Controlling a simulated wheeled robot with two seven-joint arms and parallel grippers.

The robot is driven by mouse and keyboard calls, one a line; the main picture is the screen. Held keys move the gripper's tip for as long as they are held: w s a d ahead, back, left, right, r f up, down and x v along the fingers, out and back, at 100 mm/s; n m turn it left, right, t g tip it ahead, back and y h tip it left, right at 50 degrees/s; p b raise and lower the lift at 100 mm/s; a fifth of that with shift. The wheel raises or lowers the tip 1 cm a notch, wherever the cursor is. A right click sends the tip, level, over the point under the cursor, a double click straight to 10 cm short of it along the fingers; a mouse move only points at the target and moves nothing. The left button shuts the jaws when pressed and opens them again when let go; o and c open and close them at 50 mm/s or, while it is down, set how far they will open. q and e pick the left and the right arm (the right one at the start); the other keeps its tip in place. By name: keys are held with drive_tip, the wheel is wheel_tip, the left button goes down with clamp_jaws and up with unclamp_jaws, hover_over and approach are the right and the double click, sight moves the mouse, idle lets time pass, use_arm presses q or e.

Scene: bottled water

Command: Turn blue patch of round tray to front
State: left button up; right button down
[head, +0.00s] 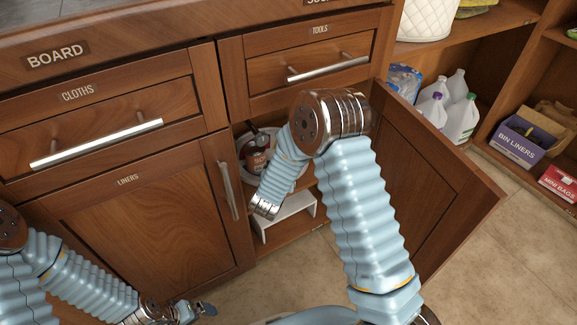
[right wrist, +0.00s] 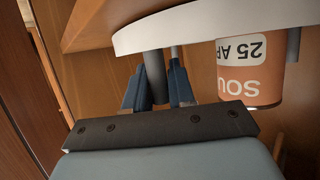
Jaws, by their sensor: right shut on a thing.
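The round tray's pale rim (right wrist: 220,24) crosses the top of the right wrist view, which looks upside down. A dark grey peg (right wrist: 153,75) stands on the tray. My right gripper (right wrist: 158,62) has its blue fingers on either side of this peg and is shut on it. In the head view the tray (head: 242,147) shows in part inside the open cupboard, mostly behind my right arm. That arm also hides the right gripper there. I see no blue patch on the visible rim. My left gripper (head: 207,309) is low at the left, outside the cupboard; its jaw opening is unclear.
An orange soup container (right wrist: 250,70) and another peg (right wrist: 293,45) stand on the tray beside the gripped peg. A white stand (head: 290,214) is below. The open cupboard door (head: 425,165) flanks my right arm. Jugs (head: 460,118) and boxes (head: 516,143) stand at the right.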

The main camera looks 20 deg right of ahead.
drive_tip(key=shift+s+a+f, duration=0.3)
drive_tip(key=shift+a+f, duration=0.1)
drive_tip(key=shift+a, duration=0.1)
idle(1.2)
drive_tip(key=c, duration=1.1)
unclamp_jaws()
drive_tip(key=shift+o, duration=0.2)
drive_tip(key=shift+r, duration=0.2)
drive_tip(key=p+v, duration=0.1)
drive_tip(key=v, duration=1.2)
drive_tip(key=shift+s+a+r, duration=0.2)
drive_tip(key=shift+s+r, duration=0.05)
